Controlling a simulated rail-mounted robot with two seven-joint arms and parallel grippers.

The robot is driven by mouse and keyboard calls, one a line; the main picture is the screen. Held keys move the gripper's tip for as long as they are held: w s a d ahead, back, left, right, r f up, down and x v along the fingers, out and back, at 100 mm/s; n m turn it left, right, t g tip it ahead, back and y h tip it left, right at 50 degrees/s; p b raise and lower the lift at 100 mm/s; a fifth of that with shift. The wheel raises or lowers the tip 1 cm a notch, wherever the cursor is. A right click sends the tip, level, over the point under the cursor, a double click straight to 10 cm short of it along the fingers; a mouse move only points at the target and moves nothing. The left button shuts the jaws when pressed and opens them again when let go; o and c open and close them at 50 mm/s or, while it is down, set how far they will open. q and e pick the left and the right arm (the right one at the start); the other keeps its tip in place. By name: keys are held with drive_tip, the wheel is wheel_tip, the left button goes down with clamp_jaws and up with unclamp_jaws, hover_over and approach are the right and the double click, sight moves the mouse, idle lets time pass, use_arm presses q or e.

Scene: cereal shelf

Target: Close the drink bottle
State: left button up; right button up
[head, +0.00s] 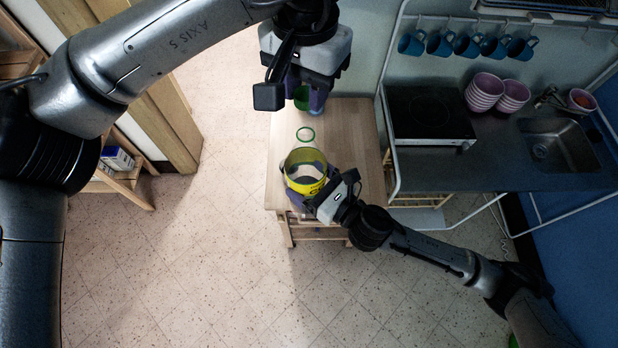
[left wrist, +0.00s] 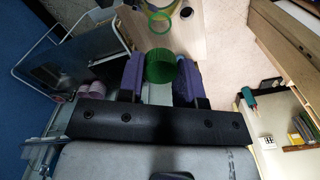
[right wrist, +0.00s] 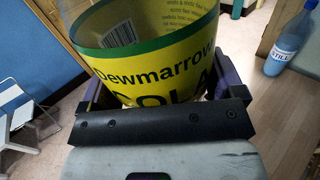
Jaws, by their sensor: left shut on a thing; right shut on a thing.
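The drink bottle shows as a yellow label band with a green rim (head: 304,184) near the table's front edge. The label reads "Dewmarrow COLA" in the right wrist view (right wrist: 155,75); the rest of the bottle looks clear and is hard to see. My right gripper (head: 312,198) is shut around the label. A thin green ring (head: 306,134) shows just beyond the label; I cannot tell whether it is on the bottle's neck. My left gripper (head: 305,98) is shut on a green cap (left wrist: 161,66), apart from the bottle and farther back over the table.
The wooden table (head: 350,140) is mostly bare to the right of the bottle. A blue bottle (right wrist: 284,48) stands beyond it. A counter with a hob (head: 428,112), pink bowls (head: 483,91), hanging blue mugs (head: 440,44) and a sink (head: 556,146) is to the right.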

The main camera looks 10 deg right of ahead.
sight(306, 127)
drive_tip(key=shift+r, duration=0.1)
idle(0.5)
use_arm(q)
drive_tip(key=shift+f, duration=2)
drive_tip(key=shift+f, duration=0.1)
drive_tip(key=shift+f, duration=0.75)
drive_tip(key=shift+f, duration=0.55)
use_arm(e)
drive_tip(key=c, duration=0.4)
use_arm(q)
drive_tip(key=m, duration=0.6)
drive_tip(key=shift+m, duration=0.4)
